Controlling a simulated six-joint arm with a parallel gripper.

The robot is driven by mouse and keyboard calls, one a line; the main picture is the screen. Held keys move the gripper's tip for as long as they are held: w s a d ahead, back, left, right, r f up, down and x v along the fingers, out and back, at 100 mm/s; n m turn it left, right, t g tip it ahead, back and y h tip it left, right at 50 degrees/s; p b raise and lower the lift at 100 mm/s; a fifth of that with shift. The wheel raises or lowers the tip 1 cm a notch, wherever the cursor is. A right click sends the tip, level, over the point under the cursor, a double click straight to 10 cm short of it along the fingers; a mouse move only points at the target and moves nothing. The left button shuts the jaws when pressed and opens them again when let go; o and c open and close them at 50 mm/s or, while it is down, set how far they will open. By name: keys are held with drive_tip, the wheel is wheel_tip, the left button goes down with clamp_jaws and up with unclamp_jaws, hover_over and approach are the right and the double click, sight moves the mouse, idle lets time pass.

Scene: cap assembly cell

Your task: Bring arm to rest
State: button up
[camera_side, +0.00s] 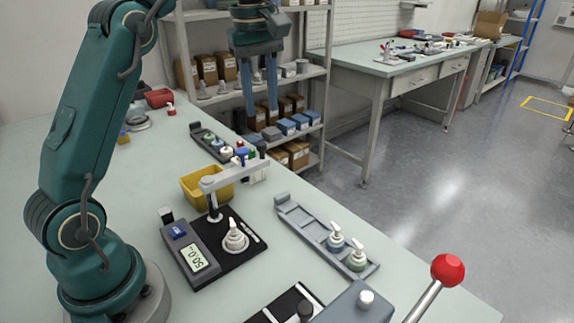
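My gripper (262,108) hangs at the top centre, pointing down, well above the work table (150,205). Its two blue fingers are apart and I see nothing between them. My green arm rises at the left. A white pump cap (233,240) stands upright on a black pad in the middle of the table. Two more pump caps, one bluish (336,238) and one greenish (357,256), sit at the near end of a long grey tray (305,223).
A device with a digital display (195,258) stands beside the black pad. Behind are a yellow bin (190,193), a grey stand arm (235,174) and a dark tray (203,137) of small coloured parts. A red-balled lever (448,270) rises at the front right. Shelves stand beyond.

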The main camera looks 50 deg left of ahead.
drive_tip(key=s+d+r+m+t, duration=0.35)
drive_tip(key=s+d+m, duration=0.25)
drive_tip(key=s+d, duration=0.3)
drive_tip(key=s+d+f+m+t, duration=0.1)
drive_tip(key=s+f+m, duration=0.7)
drive_tip(key=f+m, duration=0.1)
drive_tip(key=shift+d+f, duration=0.2)
drive_tip(key=shift+f, duration=0.05)
